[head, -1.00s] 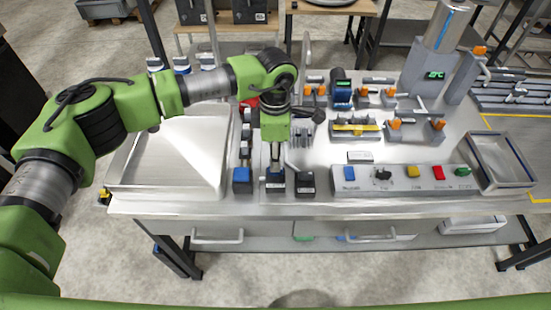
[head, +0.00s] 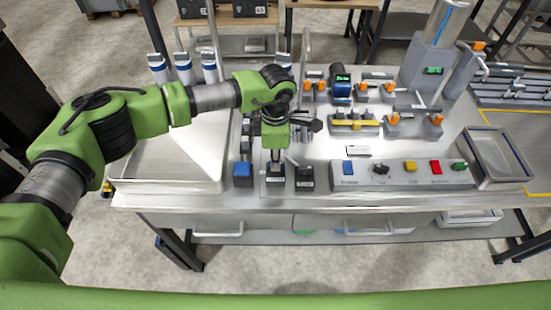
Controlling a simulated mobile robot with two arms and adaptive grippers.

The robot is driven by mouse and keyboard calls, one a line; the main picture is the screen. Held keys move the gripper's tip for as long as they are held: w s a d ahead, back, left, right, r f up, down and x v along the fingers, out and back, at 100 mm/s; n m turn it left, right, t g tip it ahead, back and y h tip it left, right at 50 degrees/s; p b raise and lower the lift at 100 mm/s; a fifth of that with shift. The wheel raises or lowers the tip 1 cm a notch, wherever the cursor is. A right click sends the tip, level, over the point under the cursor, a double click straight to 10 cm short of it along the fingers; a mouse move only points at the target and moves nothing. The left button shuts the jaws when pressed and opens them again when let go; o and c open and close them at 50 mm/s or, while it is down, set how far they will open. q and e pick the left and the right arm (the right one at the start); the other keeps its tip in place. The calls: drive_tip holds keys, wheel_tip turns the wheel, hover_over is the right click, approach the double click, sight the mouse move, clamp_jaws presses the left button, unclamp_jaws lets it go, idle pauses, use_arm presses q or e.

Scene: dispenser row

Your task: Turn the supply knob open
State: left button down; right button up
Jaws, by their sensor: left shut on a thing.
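A grey control panel (head: 395,184) stands at the table's front right. It carries a dark knob (head: 380,169) between a blue button (head: 348,168) and a yellow one (head: 411,166). The panel's labels are too small to read, so I cannot tell whether this is the supply knob. My left gripper (head: 275,156) points down, left of the panel and apart from it, above the middle one of three front blocks, a dark block (head: 275,174). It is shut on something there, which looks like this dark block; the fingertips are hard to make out. My right gripper is out of view.
A blue block (head: 242,174) and another dark block (head: 305,179) flank the middle one closely. A pale tray (head: 165,183) lies to the left, and a grey bin (head: 495,155) stands right of the panel. Orange-ended fixtures (head: 393,119) and a tall cylinder (head: 440,25) stand behind.

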use_arm(q)
drive_tip(key=shift+f+b, duration=0.1)
drive_tip(key=shift+b, duration=0.2)
drive_tip(key=shift+f+n+b, duration=0.1)
drive_tip(key=shift+n+b, duration=0.6)
drive_tip(key=n+b, duration=1)
drive_tip(key=b, duration=0.1)
drive_tip(key=shift+n+b, duration=0.3)
drive_tip(key=shift+b, duration=0.05)
drive_tip(key=n+b, duration=0.3)
drive_tip(key=shift+r+n+b, duration=0.2)
drive_tip(key=shift+n+b, duration=0.65)
drive_tip(key=shift+n, duration=0.65)
drive_tip(key=shift+w, duration=0.1)
drive_tip(key=c, duration=2.1)
unclamp_jaws()
